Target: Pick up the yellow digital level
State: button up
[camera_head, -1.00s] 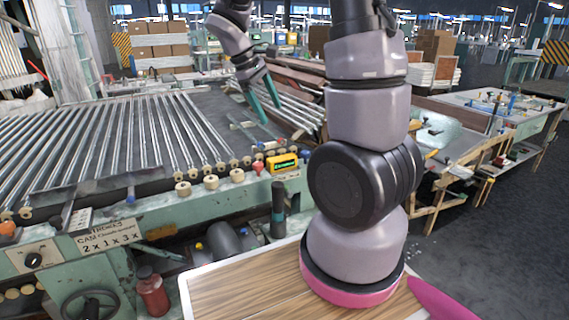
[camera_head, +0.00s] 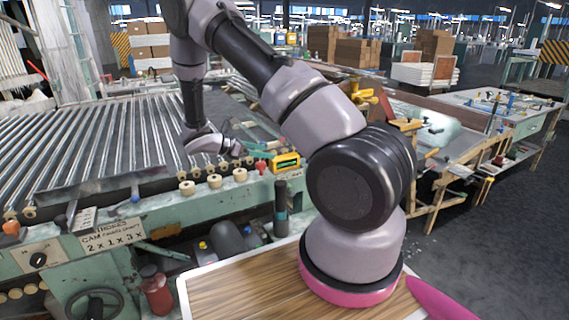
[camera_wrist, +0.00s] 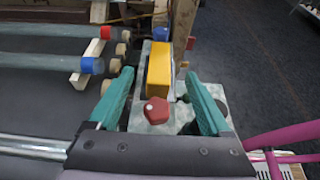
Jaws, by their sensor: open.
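The yellow digital level (camera_head: 286,162) sits on the edge of the roller machine, with its dark display and green readout facing the head camera. In the wrist view the level (camera_wrist: 159,69) is a yellow block ahead of my gripper, roughly centred between the fingers. My gripper (camera_wrist: 164,98) is open, its two teal fingers apart with nothing held. In the head view my gripper (camera_head: 262,150) is just left of the level, reaching toward it from the side. I cannot tell whether the fingers touch it.
A red knob (camera_wrist: 156,111) stands between the fingers, nearer than the level. A blue knob (camera_wrist: 161,34) is beyond it. Metal rollers (camera_head: 90,140) fill the machine top at left. Wooden wheels (camera_head: 214,181) line its front edge.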

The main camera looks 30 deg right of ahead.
aim_at(286, 156)
jog(key=x, duration=0.8)
jog(key=shift+a+f, duration=0.1)
jog(key=shift+f, duration=0.1)
grip_shut()
